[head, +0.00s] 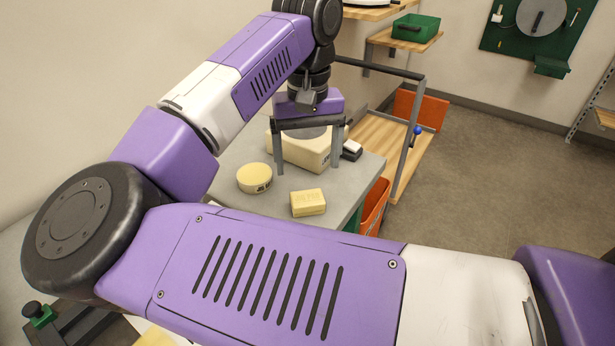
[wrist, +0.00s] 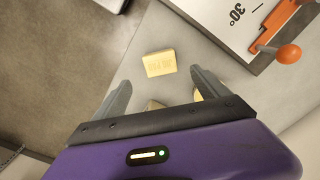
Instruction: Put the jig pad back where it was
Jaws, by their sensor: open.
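A pale yellow rectangular block (head: 308,202) with lettering on top, which looks like the jig pad, lies flat on the grey cart top (head: 228,157). The block also shows in the wrist view (wrist: 159,63), ahead of the fingertips and roughly in line with the gap between them. My gripper (head: 308,168) is open and empty, pointing down above the cart, behind the block in the head view. A round yellow piece (head: 254,178) with dark marking stands left of the block. Other yellowish pieces are partly hidden behind my gripper in the wrist view.
A larger cream block (head: 302,152) is behind my fingers. An orange lever with a ball knob (wrist: 289,54) and a plate marked 30° are at the upper right in the wrist view. An orange bin (head: 374,206) hangs at the cart's right side. Open floor lies further right.

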